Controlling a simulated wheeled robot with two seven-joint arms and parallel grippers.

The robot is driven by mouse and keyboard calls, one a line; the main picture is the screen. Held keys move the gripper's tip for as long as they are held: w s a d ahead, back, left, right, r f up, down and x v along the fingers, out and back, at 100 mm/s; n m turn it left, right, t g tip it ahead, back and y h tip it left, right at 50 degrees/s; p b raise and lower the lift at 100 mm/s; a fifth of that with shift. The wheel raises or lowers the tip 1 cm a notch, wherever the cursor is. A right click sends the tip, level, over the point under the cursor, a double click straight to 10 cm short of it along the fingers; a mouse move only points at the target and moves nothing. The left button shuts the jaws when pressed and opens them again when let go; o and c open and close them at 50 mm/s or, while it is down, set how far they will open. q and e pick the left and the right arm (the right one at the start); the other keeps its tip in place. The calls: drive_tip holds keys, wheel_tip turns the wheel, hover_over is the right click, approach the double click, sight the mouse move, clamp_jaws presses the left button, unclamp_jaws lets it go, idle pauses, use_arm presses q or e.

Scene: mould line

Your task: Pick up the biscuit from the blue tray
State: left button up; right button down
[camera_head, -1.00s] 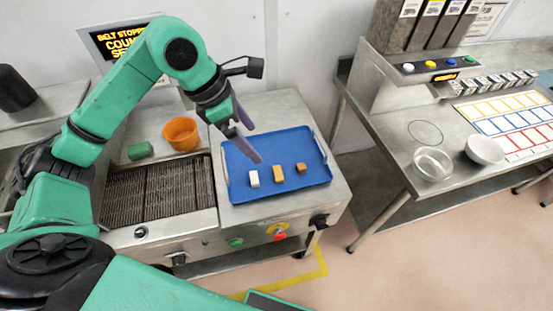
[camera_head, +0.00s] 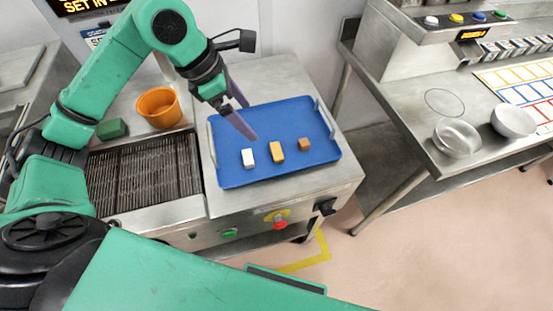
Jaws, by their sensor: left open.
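The blue tray (camera_head: 230,177) lies flat on the steel machine top in the middle of the head view. Three small blocks lie apart in a row on it: a white one (camera_head: 248,158), a golden-yellow one (camera_head: 277,152) and a smaller brown one (camera_head: 304,144). I cannot tell for certain whether the golden or the brown one is the biscuit. My left gripper (camera_head: 245,119) is open and empty over the left half of the tray, its long fingers slanting down to the right. Its nearer fingertip shows just behind the white block. My right gripper is out of view.
The tray has raised metal handles at both ends. A second steel table with two bowls (camera_head: 457,138) stands right, across a gap.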

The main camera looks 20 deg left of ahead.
sight(276, 150)
use_arm(q)
drive_tip(key=p+x, duration=0.6)
drive_tip(key=x, duration=0.7)
drive_tip(key=shift+d+f, duration=0.25)
drive_tip(key=shift+d, duration=0.05)
drive_tip(key=shift+w+d+f, duration=0.1)
drive_tip(key=shift+f, duration=0.35)
drive_tip(key=c, duration=1.3)
drive_tip(key=shift+r, duration=0.15)
